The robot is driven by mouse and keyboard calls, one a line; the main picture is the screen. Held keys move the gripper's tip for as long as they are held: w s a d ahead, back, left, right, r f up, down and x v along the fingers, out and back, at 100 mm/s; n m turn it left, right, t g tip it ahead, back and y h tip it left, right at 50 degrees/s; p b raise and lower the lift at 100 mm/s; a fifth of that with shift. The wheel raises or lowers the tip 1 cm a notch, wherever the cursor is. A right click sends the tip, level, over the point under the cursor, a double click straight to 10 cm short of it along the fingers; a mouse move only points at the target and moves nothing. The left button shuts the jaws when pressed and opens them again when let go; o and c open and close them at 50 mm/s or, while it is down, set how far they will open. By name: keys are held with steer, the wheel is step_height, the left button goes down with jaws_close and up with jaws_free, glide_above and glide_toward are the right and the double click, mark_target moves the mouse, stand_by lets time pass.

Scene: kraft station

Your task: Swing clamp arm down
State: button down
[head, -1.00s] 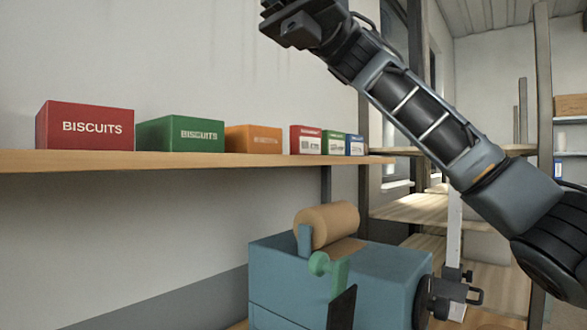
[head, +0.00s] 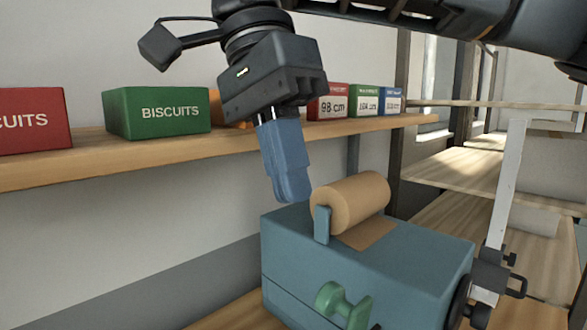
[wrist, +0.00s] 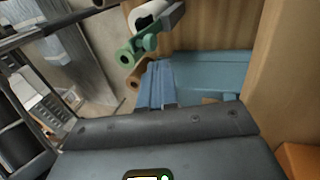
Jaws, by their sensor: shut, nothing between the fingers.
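My gripper (head: 291,197) has blue fingers held together, pointing down above the back left part of the blue-teal box. Nothing shows between them; they also show in the wrist view (wrist: 157,84). A green round knob on a short green arm (head: 340,303) sticks out at the box's front, well below and right of the fingertips. It also shows in the wrist view (wrist: 127,56). A pale upright bar (head: 506,185) rises from a black clamp fitting (head: 490,272) at the box's right end. I cannot tell for certain which part is the clamp arm.
A brown paper roll (head: 355,203) sits on the teal box (head: 410,252), close right of my fingertips. A wooden shelf (head: 90,152) with several boxes, including a green biscuits box (head: 158,112), runs behind my gripper. Wooden shelves (head: 465,172) stand at the right.

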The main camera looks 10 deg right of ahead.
steer(key=p+x, duration=0.1)
steer(key=x, duration=0.6)
steer(key=shift+f, duration=0.35)
steer(key=shift+s+d, duration=0.15)
steer(key=shift+s, duration=0.1)
